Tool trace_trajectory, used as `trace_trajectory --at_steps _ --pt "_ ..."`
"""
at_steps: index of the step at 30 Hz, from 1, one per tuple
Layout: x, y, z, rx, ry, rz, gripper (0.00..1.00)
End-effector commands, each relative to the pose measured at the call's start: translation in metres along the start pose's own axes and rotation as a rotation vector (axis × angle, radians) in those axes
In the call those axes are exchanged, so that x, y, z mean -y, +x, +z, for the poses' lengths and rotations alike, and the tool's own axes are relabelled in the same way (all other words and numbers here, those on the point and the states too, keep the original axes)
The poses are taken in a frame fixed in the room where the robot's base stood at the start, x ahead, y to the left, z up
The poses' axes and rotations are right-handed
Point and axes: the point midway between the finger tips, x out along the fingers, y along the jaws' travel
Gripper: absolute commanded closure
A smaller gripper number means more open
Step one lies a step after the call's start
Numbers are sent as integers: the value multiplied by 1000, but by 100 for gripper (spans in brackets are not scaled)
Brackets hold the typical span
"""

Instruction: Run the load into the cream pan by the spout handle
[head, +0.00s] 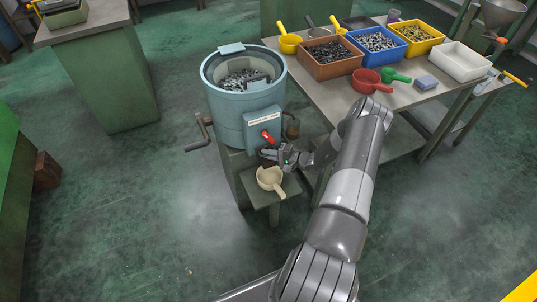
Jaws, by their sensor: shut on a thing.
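A pale blue drum machine (228,112) stands at centre, its open top holding a load of small grey metal parts (240,79). A red lever (267,137) shows on its front box under a white label. My gripper (270,154) is at the spout area just below that box, shut on what looks like the spout handle; the fingers hide most of it. The cream pan (269,176) sits upright on a small green stand (262,197) directly below my gripper. I see no parts in the pan.
A crank (199,132) sticks out at the drum's left. The bench (327,97) at right holds brown (331,72), blue and yellow bins of parts, a white tray (460,62), and red (366,82), green and yellow scoops.

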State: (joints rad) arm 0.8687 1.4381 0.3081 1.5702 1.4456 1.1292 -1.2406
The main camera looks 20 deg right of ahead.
Motion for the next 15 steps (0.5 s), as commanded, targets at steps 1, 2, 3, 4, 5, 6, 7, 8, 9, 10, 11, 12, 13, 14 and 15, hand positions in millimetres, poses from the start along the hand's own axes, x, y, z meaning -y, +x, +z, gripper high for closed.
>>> trace_trajectory --at_steps 1,2,3,4,5,6,7,8,9,10,11,12,13,14,15 --pt "0 0 0 0 0 1 100" --pt "0 0 0 0 0 1 100" --pt "0 0 0 0 0 1 100" --pt "0 -1 0 -1 0 1 100" --pt "0 -1 0 -1 0 1 100" --pt "-1 -1 0 -1 1 1 100" --pt "-1 -2 1 -1 1 1 100" --pt "-1 -3 2 -1 1 1 100" --pt "-2 -6 4 -2 2 2 100" --pt "-3 -8 6 -2 3 2 100" --pt "-4 -11 9 -3 4 2 100" --pt "-5 -16 12 -3 3 2 100" --pt "-6 -19 16 -3 4 2 100" --pt "-7 -22 19 -4 4 2 100" --pt "-8 -25 22 -3 3 2 100"
